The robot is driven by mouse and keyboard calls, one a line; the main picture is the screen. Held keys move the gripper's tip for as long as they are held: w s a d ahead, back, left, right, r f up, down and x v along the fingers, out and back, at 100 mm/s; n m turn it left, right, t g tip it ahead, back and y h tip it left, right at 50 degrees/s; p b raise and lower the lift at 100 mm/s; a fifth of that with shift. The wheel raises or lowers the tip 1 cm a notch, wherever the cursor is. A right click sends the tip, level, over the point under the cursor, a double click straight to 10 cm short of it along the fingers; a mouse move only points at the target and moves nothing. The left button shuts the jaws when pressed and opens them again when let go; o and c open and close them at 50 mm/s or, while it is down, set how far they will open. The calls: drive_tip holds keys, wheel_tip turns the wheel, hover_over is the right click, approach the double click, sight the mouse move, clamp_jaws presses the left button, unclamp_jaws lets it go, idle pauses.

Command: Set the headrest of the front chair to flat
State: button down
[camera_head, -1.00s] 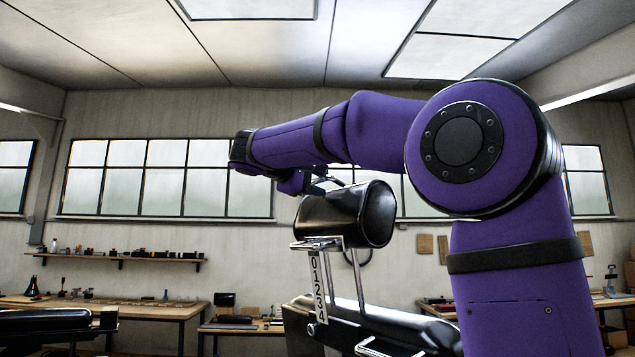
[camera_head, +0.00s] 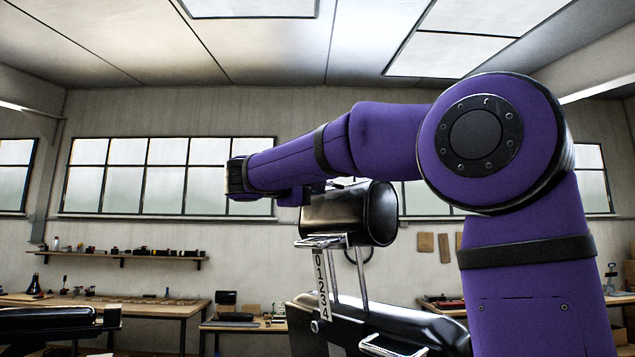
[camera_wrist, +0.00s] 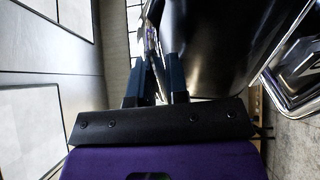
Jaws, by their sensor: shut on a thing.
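The front chair (camera_head: 415,325) is black, at the lower middle of the head view. Its black cylindrical headrest (camera_head: 335,215) stands above the backrest on two chrome posts (camera_head: 362,275). A white scale (camera_head: 321,280) marked 0 to 4 hangs below it on the left. My gripper reaches the headrest's upper left side. In the head view its fingertips are hidden. In the wrist view my gripper (camera_wrist: 154,72) has its two fingers close together around a thin bright part, seemingly a chrome bar (camera_wrist: 151,40), beside the dark headrest (camera_wrist: 205,45).
Another black chair (camera_head: 45,320) shows at the lower left. Workbenches (camera_head: 165,308) and a wall shelf (camera_head: 120,257) with small items line the back wall. In the wrist view, chrome chair parts (camera_wrist: 295,75) stand at the right.

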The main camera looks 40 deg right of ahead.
drive_tip(key=shift+a+f+t+h, duration=0.15)
drive_tip(key=shift+a+f+h, duration=0.3)
drive_tip(key=shift+f, duration=0.3)
drive_tip(key=shift+a+f+t+h, duration=0.15)
drive_tip(key=shift+a+f+h, duration=0.2)
drive_tip(key=shift+f+h, duration=0.3)
drive_tip(key=shift+f, duration=0.2)
drive_tip(key=c, duration=1.1)
unclamp_jaws()
drive_tip(key=shift+a, duration=0.1)
drive_tip(key=v, duration=1)
drive_tip(key=shift+a, duration=0.3)
drive_tip(key=shift+a, duration=0.1)
